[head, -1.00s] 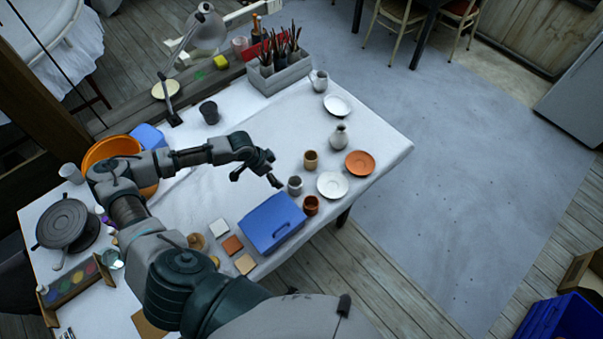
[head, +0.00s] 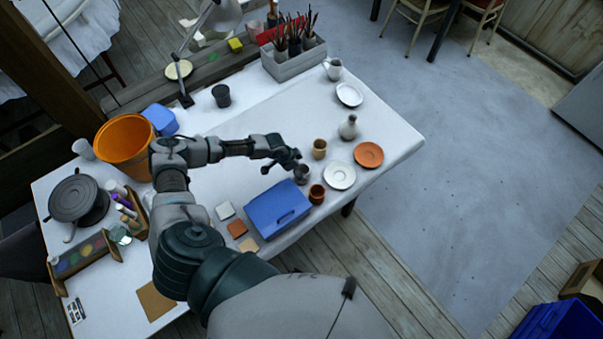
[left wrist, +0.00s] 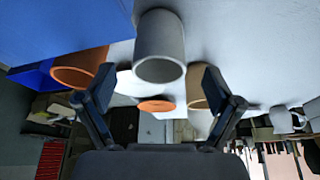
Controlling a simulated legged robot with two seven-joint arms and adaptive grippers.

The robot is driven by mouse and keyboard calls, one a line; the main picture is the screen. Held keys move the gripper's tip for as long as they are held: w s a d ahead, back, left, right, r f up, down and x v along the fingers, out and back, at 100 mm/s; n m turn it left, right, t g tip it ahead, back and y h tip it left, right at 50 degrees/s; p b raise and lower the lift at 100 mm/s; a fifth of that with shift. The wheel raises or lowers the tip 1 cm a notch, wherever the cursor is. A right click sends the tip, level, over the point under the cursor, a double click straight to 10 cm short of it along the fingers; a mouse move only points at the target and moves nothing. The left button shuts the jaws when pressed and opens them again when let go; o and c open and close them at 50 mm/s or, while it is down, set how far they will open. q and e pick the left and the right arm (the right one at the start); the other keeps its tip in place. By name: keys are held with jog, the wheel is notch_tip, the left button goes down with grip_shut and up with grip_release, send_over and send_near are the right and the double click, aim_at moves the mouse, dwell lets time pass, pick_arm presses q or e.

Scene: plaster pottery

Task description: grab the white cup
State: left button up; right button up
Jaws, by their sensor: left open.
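The cup, pale grey-white in the left wrist view (left wrist: 160,48) and greyer in the head view (head: 302,175), stands on the table near the blue box. My left gripper (head: 287,162) is open and close to the cup, with its fingertips beside or just short of it. In the left wrist view my two fingers (left wrist: 160,95) are spread wide, with the cup centred ahead between them. The wrist picture appears upside down, with the tabletop at the top. No contact shows. My right gripper is not in view.
A blue box (head: 277,208) and a brown cup (head: 317,194) stand close to the cup. A tan cup (head: 319,148), white saucer (head: 339,176), orange saucer (head: 368,155) and grey vase (head: 349,128) are beyond. The table's middle (head: 260,115) is clear.

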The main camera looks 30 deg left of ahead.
aim_at(302, 171)
pick_arm(q)
jog(key=x, duration=0.4)
jog(key=shift+w+d, duration=0.1)
jog(key=shift+d, duration=0.05)
jog(key=shift+a, duration=0.2)
jog(key=c, duration=1.3)
